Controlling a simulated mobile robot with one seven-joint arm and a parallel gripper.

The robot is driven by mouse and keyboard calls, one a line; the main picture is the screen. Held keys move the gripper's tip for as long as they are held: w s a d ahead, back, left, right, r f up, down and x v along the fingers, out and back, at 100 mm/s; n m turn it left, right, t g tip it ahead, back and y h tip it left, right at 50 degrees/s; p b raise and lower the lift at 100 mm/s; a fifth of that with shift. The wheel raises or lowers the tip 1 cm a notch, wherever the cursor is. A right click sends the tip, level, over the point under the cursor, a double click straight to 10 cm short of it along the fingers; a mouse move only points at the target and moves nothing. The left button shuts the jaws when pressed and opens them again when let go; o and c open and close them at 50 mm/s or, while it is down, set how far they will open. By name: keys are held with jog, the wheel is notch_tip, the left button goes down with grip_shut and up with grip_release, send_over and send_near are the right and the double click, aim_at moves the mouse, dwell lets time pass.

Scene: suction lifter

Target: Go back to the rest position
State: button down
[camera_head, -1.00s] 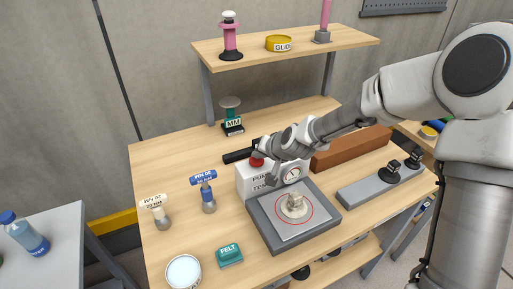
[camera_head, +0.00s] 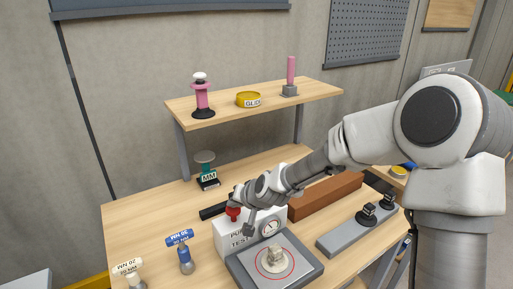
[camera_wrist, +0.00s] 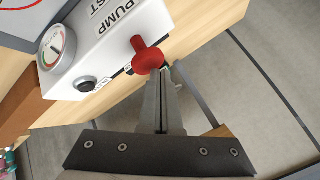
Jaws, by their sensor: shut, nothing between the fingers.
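My gripper (camera_wrist: 165,74) is shut and empty. In the wrist view its fingertips are close to the red knob (camera_wrist: 148,55) on the white pump test box (camera_wrist: 105,35); I cannot tell whether they touch it. In the head view my arm reaches left over the box (camera_head: 228,237), with its end near the red knob (camera_head: 233,214). The fingertips are hard to make out there.
A grey plate (camera_head: 308,264) with a red-ringed disc lies before the box. A brown block (camera_head: 325,195) and a grey bar with black knobs (camera_head: 345,233) lie to the right. A shelf (camera_head: 245,113) stands behind. A blue-topped tool (camera_head: 185,258) stands left.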

jog(key=s+d+r+h, duration=0.2)
jog(key=s+d+r, duration=0.3)
jog(key=s+d, duration=0.3)
jog(key=s+d+r+h, duration=0.2)
jog(key=s+d+r, duration=0.4)
jog(key=s+d, duration=0.3)
jog(key=s+d+r+g+h, duration=0.1)
jog(key=s+d+r+h, duration=0.1)
jog(key=s+d+r, duration=0.3)
jog(key=s+d, duration=0.3)
jog(key=s, duration=0.3)
jog(key=shift+s+d+r, duration=0.2)
jog(key=shift+s+d, duration=0.1)
jog(key=shift+s, duration=0.1)
